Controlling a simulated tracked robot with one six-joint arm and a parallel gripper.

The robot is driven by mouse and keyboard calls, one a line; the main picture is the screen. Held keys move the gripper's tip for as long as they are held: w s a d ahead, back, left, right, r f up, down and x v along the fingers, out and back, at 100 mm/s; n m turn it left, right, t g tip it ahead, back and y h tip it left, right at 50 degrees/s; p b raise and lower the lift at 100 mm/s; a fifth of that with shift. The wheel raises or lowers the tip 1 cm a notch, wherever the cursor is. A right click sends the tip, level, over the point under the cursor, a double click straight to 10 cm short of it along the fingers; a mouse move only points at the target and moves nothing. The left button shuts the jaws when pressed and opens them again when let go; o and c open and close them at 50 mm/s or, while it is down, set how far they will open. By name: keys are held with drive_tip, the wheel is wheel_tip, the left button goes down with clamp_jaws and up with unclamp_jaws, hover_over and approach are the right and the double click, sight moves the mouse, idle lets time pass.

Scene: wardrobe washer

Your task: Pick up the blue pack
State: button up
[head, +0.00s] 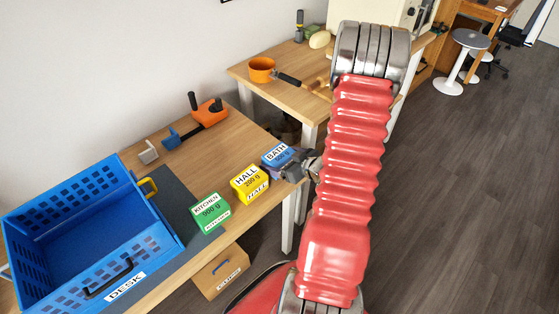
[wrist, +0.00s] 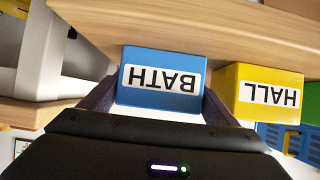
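The blue pack (head: 278,155) with a white BATH label stands at the right end of a row of packs on the wooden desk, by the desk's edge. It also shows upside down in the wrist view (wrist: 163,78). My gripper (head: 290,168) reaches it from the right in the head view. In the wrist view its dark fingers (wrist: 160,103) stand on either side of the pack, very close to its sides. I see no clear gap, but I cannot tell whether they press on it. The fingertips are partly hidden by the pack.
A yellow HALL pack (head: 250,184) stands close beside the blue pack, with a green KITCHEN pack (head: 210,212) further left. A blue DESK crate (head: 138,258) stands on the dark mat (head: 178,197). An orange tool (head: 209,114) lies behind. The floor to the right is open.

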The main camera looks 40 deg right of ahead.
sight(279, 154)
drive_tip(key=c, duration=1.1)
drive_tip(key=shift+o, duration=0.2)
drive_tip(key=shift+r, duration=0.1)
drive_tip(key=shift+r, duration=4.95)
